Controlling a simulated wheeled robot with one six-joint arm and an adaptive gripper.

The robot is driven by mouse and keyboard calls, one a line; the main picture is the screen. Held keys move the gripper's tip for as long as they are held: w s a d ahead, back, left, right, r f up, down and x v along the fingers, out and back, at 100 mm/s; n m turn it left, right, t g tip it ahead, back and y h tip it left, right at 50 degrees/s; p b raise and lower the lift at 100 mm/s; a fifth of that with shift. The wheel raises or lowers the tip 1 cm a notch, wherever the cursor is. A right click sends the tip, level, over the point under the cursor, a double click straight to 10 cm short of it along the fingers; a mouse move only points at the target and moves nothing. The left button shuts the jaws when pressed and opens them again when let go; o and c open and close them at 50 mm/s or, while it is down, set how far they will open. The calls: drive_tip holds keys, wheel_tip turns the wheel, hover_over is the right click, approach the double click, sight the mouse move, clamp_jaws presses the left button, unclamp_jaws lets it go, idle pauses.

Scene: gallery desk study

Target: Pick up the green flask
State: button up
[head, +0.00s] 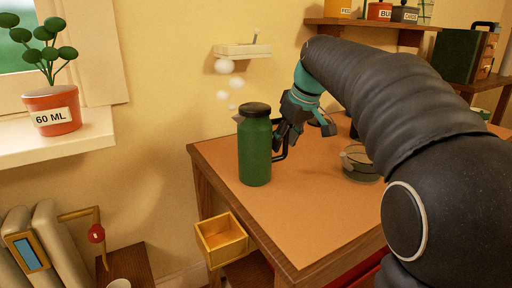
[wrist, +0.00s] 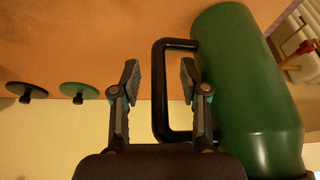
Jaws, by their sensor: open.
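The green flask (head: 255,152) with a black lid stands upright near the far left side of the desk (head: 310,215). Its green body fills the right of the wrist view (wrist: 235,85). Its black loop handle (wrist: 158,100) sticks out from the side facing my gripper. My gripper (head: 287,122) is just right of the flask at handle height, partly overlapped with the handle. In the wrist view my gripper (wrist: 159,75) is open, and the handle's outer bar appears between its fingers. I cannot tell whether a finger touches it.
A clear round dish (head: 360,165) sits on the desk right of the flask. A black disc (wrist: 27,91) and a green disc (wrist: 79,90) show left in the wrist view. A small wall ledge (head: 242,51) is behind the flask. A yellow open box (head: 222,240) is below the desk's left edge.

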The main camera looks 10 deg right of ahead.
clamp_jaws()
idle(0.4)
drive_tip(key=shift+r, duration=0.55)
drive_tip(key=w+d+r+p, duration=0.2)
drive_tip(key=w+d+r, duration=0.2)
drive_tip(key=d+r, duration=0.6)
drive_tip(key=shift+d+p, duration=0.35)
drive_tip(key=shift+d, duration=0.15)
